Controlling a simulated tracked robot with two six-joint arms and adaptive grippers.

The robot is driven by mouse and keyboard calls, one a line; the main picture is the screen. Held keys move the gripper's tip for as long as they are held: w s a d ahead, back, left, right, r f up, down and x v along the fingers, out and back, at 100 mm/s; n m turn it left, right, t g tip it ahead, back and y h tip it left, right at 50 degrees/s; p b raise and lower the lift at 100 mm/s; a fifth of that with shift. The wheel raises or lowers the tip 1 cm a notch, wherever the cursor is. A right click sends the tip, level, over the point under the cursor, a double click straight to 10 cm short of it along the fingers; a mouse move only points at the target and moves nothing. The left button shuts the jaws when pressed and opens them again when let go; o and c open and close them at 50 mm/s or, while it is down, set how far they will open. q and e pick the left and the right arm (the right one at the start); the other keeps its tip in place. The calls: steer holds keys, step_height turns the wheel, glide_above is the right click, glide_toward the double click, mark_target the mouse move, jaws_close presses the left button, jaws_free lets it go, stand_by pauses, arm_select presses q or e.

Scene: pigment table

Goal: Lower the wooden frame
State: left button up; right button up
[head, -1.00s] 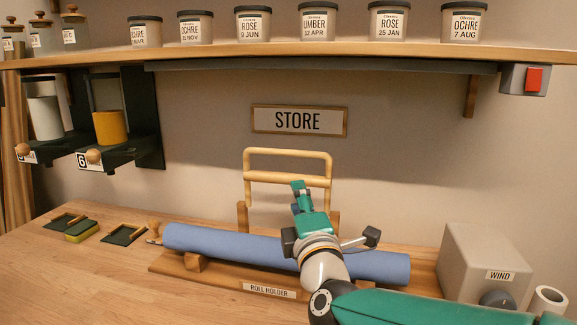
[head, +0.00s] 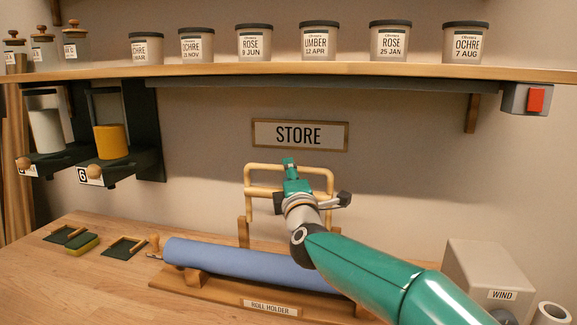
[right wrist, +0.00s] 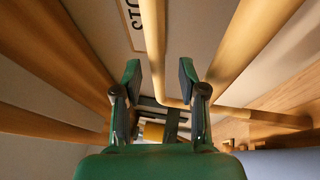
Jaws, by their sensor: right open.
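The wooden frame (head: 264,167), pale round bars with a top bar and a lower crossbar, stands upright behind the roll holder (head: 215,292). My right gripper (head: 289,163) is open at the height of the top bar and covers the frame's middle in the head view. In the right wrist view, a bar of the frame (right wrist: 153,35) shows in the gap between the open fingers (right wrist: 160,82). The fingers are not closed on it, and I cannot tell whether they touch it. My left gripper is out of view.
A blue roll (head: 230,263) lies on the holder, partly behind my right arm. A grey box labelled WIND (head: 480,268) stands at the right. Above are the STORE sign (head: 299,135) and a shelf (head: 350,72) of jars. The table's front left is clear.

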steer(key=shift+p+x, duration=0.3)
steer(key=shift+x, duration=0.9)
steer(key=shift+s, duration=0.1)
jaws_close()
